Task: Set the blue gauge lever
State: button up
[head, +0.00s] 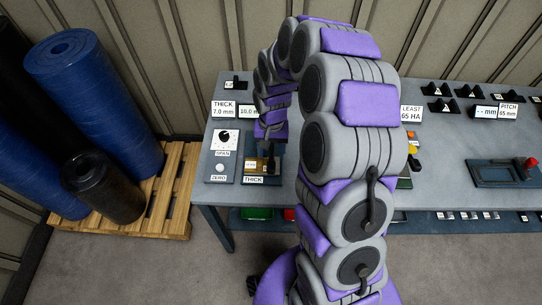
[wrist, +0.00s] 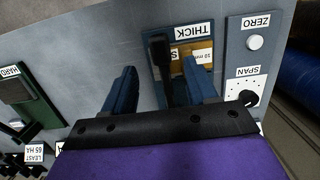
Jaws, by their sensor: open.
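The thickness gauge (head: 254,179), labelled THICK, is a dark blue plate on the grey bench, with a brass block (wrist: 203,54) marked 10 mm. In the wrist view a black lever (wrist: 160,58) stands on the gauge beside the brass block. My gripper (wrist: 161,68) is open above the gauge, its two blue fingers apart. The lever shows between the fingers in the picture; I cannot tell how deep it sits between them. In the head view my gripper (head: 272,138) is over the gauge and partly hides it.
A panel with a SPAN dial (head: 225,137) and a ZERO knob (head: 221,168) stands just left of the gauge. Cards behind read THICK 7.0 mm (head: 224,109) and 10.0 mm. A green hardness unit (wrist: 22,100) is on the other side. Blue rolls (head: 80,85) stand on a pallet.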

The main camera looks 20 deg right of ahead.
notch_tip(320, 180, up, 13)
jog(key=w, duration=0.2)
jog(key=shift+p, duration=0.4)
jog(key=shift+s, duration=0.15)
jog(key=s+r+n+b, duration=0.1)
jog(key=s+n+b, duration=0.35)
jog(key=s, duration=2.75)
jog(key=m+t+b, duration=0.2)
jog(key=m+b, duration=0.2)
jog(key=m, duration=0.1)
send_over(271, 166)
notch_tip(271, 166, down, 4)
jog(key=shift+n, duration=0.25)
notch_tip(271, 166, down, 17)
jog(key=b, duration=0.4)
jog(key=shift+w+r, duration=0.1)
jog(key=shift+r, duration=0.05)
